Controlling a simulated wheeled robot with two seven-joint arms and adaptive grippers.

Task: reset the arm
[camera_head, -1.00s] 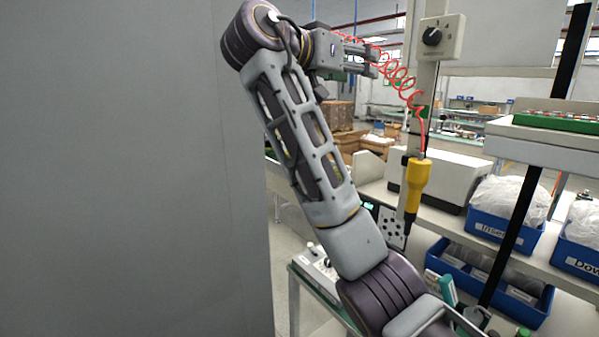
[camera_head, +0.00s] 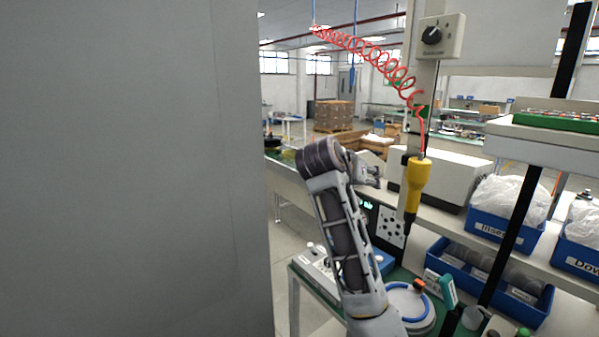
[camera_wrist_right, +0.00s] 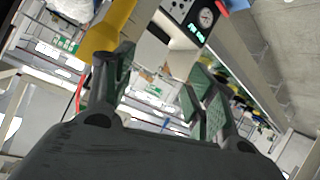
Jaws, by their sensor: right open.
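My right arm rises from the bottom of the head view, its elbow and links (camera_head: 345,225) in front of the workbench. My right gripper (camera_head: 370,176) is small and partly hidden by its own wrist in the head view, left of the hanging yellow screwdriver (camera_head: 416,185). In the right wrist view the gripper (camera_wrist_right: 160,88) is open, with nothing between its green-padded fingers. The yellow screwdriver (camera_wrist_right: 108,28) shows beside the left finger there, apparently behind it; I cannot tell whether they touch. My left gripper is in neither view.
A large grey panel (camera_head: 130,170) fills the left side. A black post (camera_head: 530,175) and blue bins (camera_head: 505,228) stand at right. A control panel with a gauge (camera_wrist_right: 190,15) is near the gripper. A round device with a blue ring (camera_head: 408,305) sits on the bench. A red coiled hose (camera_head: 370,50) hangs above.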

